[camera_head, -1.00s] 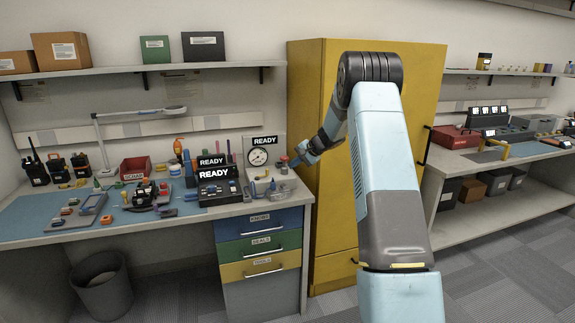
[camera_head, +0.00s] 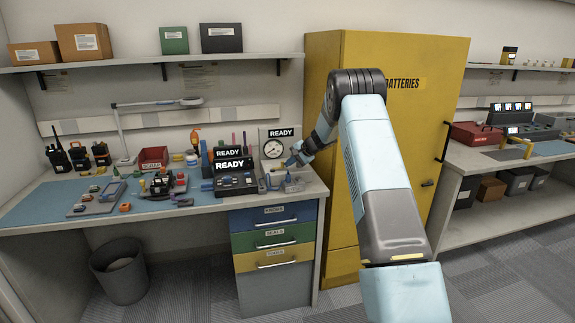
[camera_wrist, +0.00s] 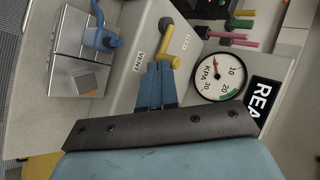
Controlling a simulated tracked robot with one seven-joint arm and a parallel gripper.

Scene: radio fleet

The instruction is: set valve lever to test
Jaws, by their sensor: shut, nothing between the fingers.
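A label reading VENT (camera_wrist: 138,62) is left of the knob. A second label (camera_wrist: 187,43) on the other side is too small to read surely. My gripper (camera_wrist: 161,66) is shut and empty, its blue fingertips close by the knob; I cannot tell whether they touch. In the head view my gripper (camera_head: 290,163) is low over the bench's right end. The lever is not clear there. The round KPA gauge (camera_wrist: 217,77) stands beside it.
A READY sign (camera_wrist: 265,100) is by the gauge. Metal blocks with a blue part (camera_wrist: 100,39) lie left of the lever. Colored-handled tools (camera_wrist: 238,28) are beyond the gauge. In the head view a yellow cabinet (camera_head: 405,140) stands right of the bench.

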